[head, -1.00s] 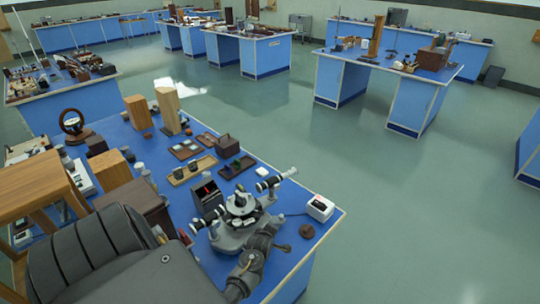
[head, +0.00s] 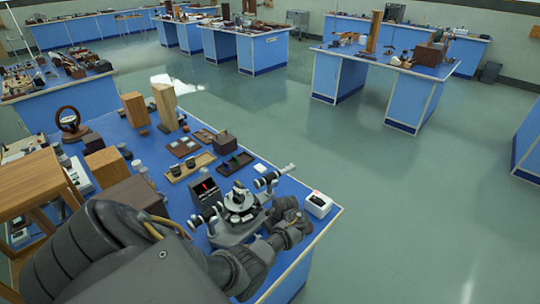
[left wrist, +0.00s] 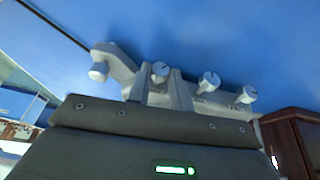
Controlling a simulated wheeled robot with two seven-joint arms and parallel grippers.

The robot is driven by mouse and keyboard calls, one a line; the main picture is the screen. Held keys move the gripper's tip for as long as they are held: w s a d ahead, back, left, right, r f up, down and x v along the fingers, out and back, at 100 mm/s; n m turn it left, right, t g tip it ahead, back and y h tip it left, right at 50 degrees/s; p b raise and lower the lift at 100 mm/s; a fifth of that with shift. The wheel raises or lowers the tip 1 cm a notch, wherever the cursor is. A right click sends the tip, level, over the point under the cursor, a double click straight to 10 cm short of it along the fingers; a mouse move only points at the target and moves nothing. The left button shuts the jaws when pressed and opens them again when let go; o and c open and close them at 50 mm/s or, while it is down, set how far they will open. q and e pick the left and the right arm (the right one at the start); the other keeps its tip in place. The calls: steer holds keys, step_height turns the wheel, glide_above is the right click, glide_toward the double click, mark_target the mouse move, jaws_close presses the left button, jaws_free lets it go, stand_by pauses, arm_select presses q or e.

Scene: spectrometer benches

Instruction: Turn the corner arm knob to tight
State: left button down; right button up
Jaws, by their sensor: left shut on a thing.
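The grey spectrometer (head: 236,207) stands near the front right corner of the blue bench. My left arm comes in from the lower left and its gripper end (head: 287,212) is at the instrument's right side; its fingertips cannot be made out there. In the left wrist view, my left gripper (left wrist: 160,87) has its two pale fingers on either side of a small light knob (left wrist: 160,70) on a pale grey arm and is shut on it. Other similar knobs show: one at the left end (left wrist: 97,71), two at the right (left wrist: 208,81) (left wrist: 246,94). Marks are too small to read.
A white box (head: 318,204) stands at the bench corner, close to my gripper. A dark lamp housing (head: 205,191) and shallow trays (head: 189,166) stand behind the spectrometer. In the left wrist view a brown wooden thing (left wrist: 294,140) is at the lower right. The floor beyond is clear.

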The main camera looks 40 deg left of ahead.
arm_select(q)
steer(key=shift+w+f+g+b, duration=0.1)
steer(key=shift+w+g+b, duration=0.35)
steer(key=shift+g, duration=0.45)
steer(key=g+b, duration=0.2)
steer(key=b, duration=0.2)
steer(key=m+g+b, duration=0.1)
steer(key=g+b, duration=0.1)
steer(key=b, duration=0.3)
steer(key=w+f+g+b, duration=0.1)
steer(key=g+b, duration=0.1)
steer(key=b, duration=0.3)
steer(key=shift+m, duration=0.4)
steer(key=shift+r+g+b, duration=0.15)
steer(key=shift+g+b, duration=0.55)
steer(key=shift+b, duration=0.2)
steer(key=c, duration=1.5)
jaws_free()
steer(key=shift+c, duration=0.2)
